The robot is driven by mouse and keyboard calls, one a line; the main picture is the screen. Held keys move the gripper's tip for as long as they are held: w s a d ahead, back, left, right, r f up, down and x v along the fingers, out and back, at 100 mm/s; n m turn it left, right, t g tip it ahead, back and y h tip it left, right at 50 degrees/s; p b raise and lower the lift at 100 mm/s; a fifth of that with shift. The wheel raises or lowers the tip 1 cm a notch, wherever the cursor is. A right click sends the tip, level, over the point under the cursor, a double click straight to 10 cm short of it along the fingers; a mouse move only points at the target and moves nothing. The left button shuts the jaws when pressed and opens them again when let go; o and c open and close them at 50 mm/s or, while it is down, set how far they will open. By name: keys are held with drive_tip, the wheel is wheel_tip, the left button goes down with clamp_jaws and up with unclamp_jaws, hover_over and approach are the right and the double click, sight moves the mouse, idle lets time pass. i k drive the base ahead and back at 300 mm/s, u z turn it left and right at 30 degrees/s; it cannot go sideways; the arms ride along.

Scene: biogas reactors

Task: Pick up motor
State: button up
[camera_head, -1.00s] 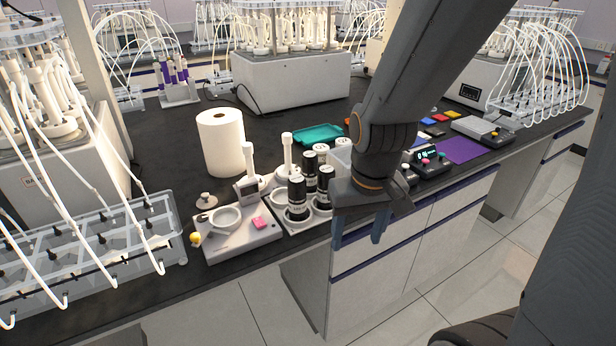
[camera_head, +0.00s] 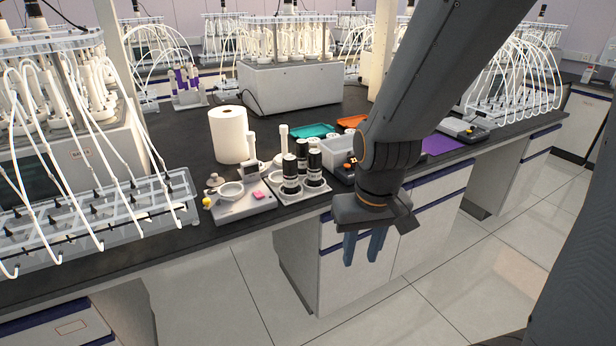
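No thing in view can be told for certain as the motor. Small dark units sit on top of the reactors at the back left, such as the dark top unit (camera_head: 33,8), cut by the picture's upper edge. Several black-and-white cylinders (camera_head: 302,157) stand upright on a pale tray (camera_head: 287,197) near the bench's front edge; I cannot tell whether they are motors. My gripper (camera_head: 362,256) points down in front of the bench, right of the cylinders and apart from them. Its two blue fingers have a gap between them, with nothing held.
A white scale-like device (camera_head: 240,206) and a paper roll (camera_head: 228,135) stand left of the cylinders. A clear tube rack (camera_head: 95,215) fills the bench's left front. Teal (camera_head: 313,131) and orange (camera_head: 350,121) trays lie behind. The floor (camera_head: 440,270) before the cabinets is clear.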

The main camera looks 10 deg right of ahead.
sight(302, 145)
drive_tip(key=u, duration=0.05)
drive_tip(key=k, duration=0.5)
drive_tip(key=z, duration=0.8)
drive_tip(key=i, duration=1.25)
drive_tip(key=u, duration=0.9)
drive_tip(key=i, duration=0.75)
drive_tip(key=u, duration=0.05)
